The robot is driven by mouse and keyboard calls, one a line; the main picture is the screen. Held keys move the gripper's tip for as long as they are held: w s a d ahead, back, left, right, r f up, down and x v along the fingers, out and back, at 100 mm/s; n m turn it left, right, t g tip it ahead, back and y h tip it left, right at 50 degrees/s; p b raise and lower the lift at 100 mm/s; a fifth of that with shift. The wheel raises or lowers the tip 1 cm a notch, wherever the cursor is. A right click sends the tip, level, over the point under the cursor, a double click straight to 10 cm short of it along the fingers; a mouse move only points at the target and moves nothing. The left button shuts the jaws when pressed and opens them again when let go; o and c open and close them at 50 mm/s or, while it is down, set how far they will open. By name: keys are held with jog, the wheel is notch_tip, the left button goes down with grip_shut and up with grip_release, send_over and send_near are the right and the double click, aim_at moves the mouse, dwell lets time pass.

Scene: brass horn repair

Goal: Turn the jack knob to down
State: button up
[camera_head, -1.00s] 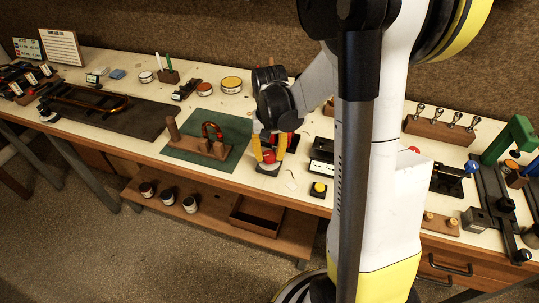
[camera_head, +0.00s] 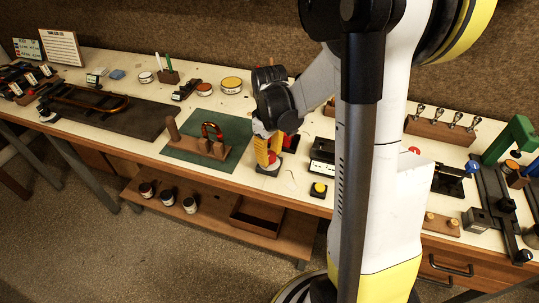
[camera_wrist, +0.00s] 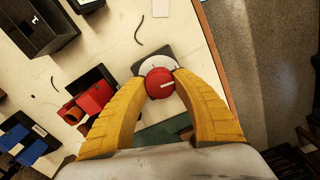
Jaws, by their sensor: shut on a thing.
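The jack knob (camera_wrist: 160,84) is a round red knob with a white line on its face, in front of a pale dial (camera_wrist: 157,64) on a dark square base. In the wrist view the white line lies nearly level. My gripper (camera_wrist: 162,82) has its yellow fingers shut on the knob, one on each side. In the head view my gripper (camera_head: 268,157) points down at the knob near the bench's front edge, with the dark base (camera_head: 268,171) below. The fingers hide most of the knob there. I cannot read any dial marks.
A green mat (camera_head: 236,133) with a wooden block and bent tube lies to the left. A black box with a yellow button (camera_head: 318,188) is to the right. A red part (camera_wrist: 94,99) stands close beside the left finger. The bench edge is close.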

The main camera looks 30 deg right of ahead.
aim_at(269, 155)
jog(key=shift+n, duration=0.6)
jog(key=o, duration=1.2)
notch_tip(269, 155, up, 12)
